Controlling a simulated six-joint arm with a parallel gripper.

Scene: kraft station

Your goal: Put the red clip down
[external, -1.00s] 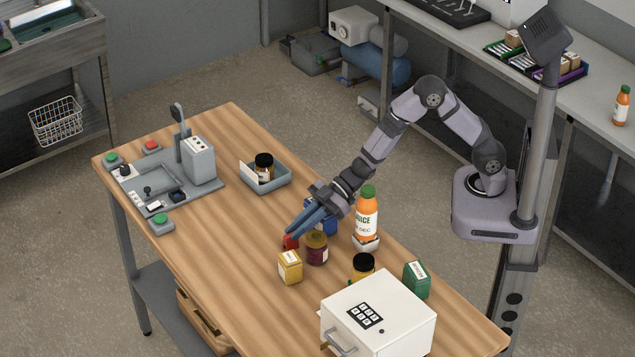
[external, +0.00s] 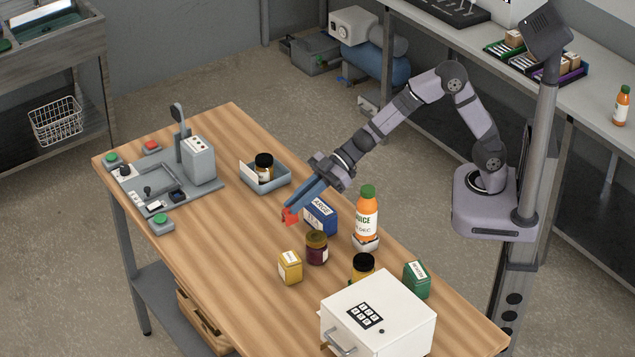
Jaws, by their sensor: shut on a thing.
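The red clip (external: 290,216) is small and bright red. My gripper (external: 294,211) has blue fingers and is shut on the clip at its fingertips. The clip appears held above the wooden table (external: 240,245), up and left of the dark red jar (external: 316,248). The fingers point down and to the left, and they cover part of the clip.
A blue box (external: 320,217) stands just right of the fingers. A juice bottle (external: 367,215), a yellow tin (external: 290,267), a black-lidded jar (external: 363,267), a green tin (external: 417,279) and a white box (external: 385,310) stand nearby. A grey tray (external: 268,183) holds a jar. The table's left middle is clear.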

